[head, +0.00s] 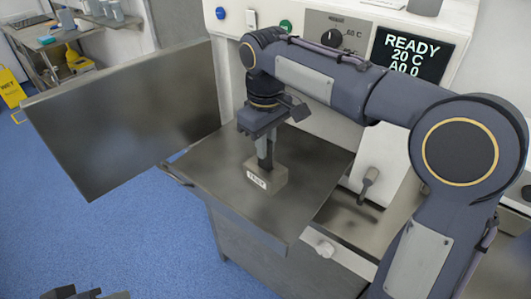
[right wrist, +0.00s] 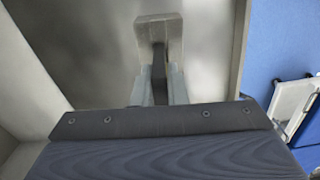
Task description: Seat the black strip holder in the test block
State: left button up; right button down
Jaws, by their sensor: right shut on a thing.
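The test block (head: 262,178) is a small beige-grey block with a white label, standing on the steel table top in the head view. It also shows in the right wrist view (right wrist: 160,29), straight beyond the fingers. My right gripper (head: 265,152) points down just above the block. It is shut on the black strip holder (right wrist: 158,70), a narrow dark piece between the pale fingers. The holder's far end meets or overlaps the block in the right wrist view; I cannot tell how deep it sits. Only a dark bit of my left gripper (head: 88,294) shows at the bottom edge.
The steel table top (head: 220,160) is otherwise clear around the block. A large steel panel (head: 130,115) stands upright to its left. Behind is a white machine with a READY display (head: 409,52). A dark-handled tool (head: 368,182) stands right of the table top.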

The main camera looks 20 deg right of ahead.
aim_at(265, 168)
jog(key=shift+s+f, duration=0.1)
jog(key=shift+f, duration=1.35)
jog(key=shift+f, duration=0.2)
jog(key=c, duration=1.5)
grip_release()
jog(key=shift+o, duration=0.2)
